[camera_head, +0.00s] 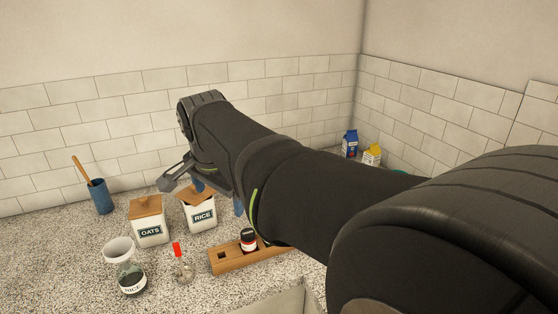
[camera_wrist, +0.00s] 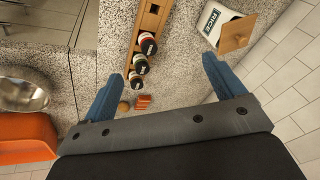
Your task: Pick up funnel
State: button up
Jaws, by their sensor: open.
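A white, wide-mouthed piece (camera_head: 119,248) that looks like the funnel sits at the left of the counter in the head view. It appears to rest at the mouth of a clear jar (camera_head: 132,284) with a dark label; its lower end is hard to make out. My gripper (camera_wrist: 163,70) is open, with its two blue fingers apart and nothing between them. In the head view my gripper (camera_head: 218,197) is partly hidden by my arm, near the rice box and to the right of the white piece. The wrist view does not show the white piece.
A blue utensil holder (camera_head: 100,197) stands far left. The wrist view shows a metal bowl (camera_wrist: 24,90) and an orange bin (camera_wrist: 25,138).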

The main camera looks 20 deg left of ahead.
jog(key=s+a+r+n+g, duration=0.2)
jog(key=s+a+n, duration=0.2)
jog(key=a+n, duration=0.7)
jog(key=n+g+h, duration=0.1)
jog(key=n+h, duration=0.1)
jog(key=n, duration=0.7)
send_over(120, 248)
jog(key=f, duration=1.2)
jog(key=shift+w+f, duration=0.25)
jog(key=shift+w, duration=0.1)
jog(key=shift+s+f, duration=0.2)
jog(key=shift+f, duration=1.1)
jog(key=shift+s+f, duration=0.15)
jog(key=shift+f, duration=1.15)
jog(key=c, duration=0.8)
